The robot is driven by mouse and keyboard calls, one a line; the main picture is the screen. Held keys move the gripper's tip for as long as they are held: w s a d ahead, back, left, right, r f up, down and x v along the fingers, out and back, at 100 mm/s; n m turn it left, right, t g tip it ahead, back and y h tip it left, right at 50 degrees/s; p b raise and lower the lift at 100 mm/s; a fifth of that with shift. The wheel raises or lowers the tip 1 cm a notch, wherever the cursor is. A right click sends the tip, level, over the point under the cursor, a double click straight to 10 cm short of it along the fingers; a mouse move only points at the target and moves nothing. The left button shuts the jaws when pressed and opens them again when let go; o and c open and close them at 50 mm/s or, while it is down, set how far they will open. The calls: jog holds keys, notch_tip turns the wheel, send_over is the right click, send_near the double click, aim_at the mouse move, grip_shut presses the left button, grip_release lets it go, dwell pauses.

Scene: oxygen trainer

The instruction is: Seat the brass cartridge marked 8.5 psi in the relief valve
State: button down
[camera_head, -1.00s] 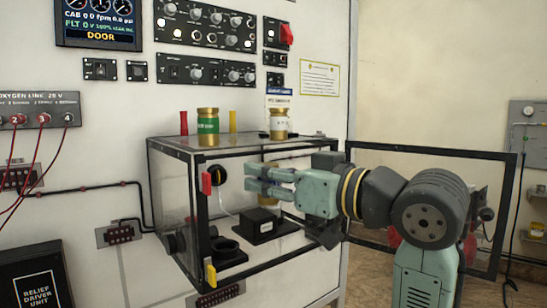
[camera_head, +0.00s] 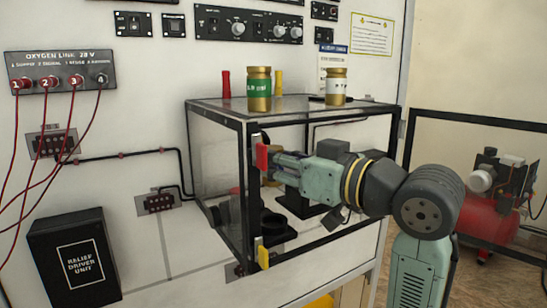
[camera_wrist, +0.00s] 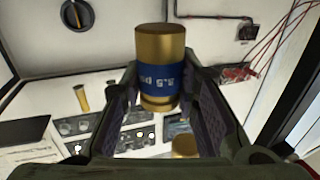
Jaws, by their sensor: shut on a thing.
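A brass cartridge with a blue band reading 8.5 psi (camera_wrist: 160,78) is gripped between my fingers in the wrist view. My gripper (camera_wrist: 157,85) is shut on its sides; the lettering appears upside down there. In the head view my gripper (camera_head: 274,164) reaches through the open side into the clear box (camera_head: 212,150), behind the red latch (camera_head: 262,157). The cartridge is mostly hidden there. Below my gripper, a dark round open cup (camera_head: 273,221) stands on the box floor; it may be the relief valve, but no label shows. The cartridge is apart from it.
A green-banded cartridge (camera_head: 259,90) and a white-banded cartridge (camera_head: 336,86) stand on the box's top. Red and yellow cylinders stand behind them. A yellow latch (camera_head: 263,255) is on the front post. The framed door (camera_head: 470,119) hangs open at right, behind my arm.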

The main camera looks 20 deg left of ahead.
jog(key=shift+f, duration=0.1)
jog(key=shift+f+b, duration=2.2)
jog(key=shift+f, duration=0.6)
jog(key=shift+f+b, duration=1.05)
jog(key=shift+f, duration=0.35)
jog(key=c, duration=1.2)
grip_release()
jog(key=shift+d, duration=0.1)
jog(key=v, duration=1.2)
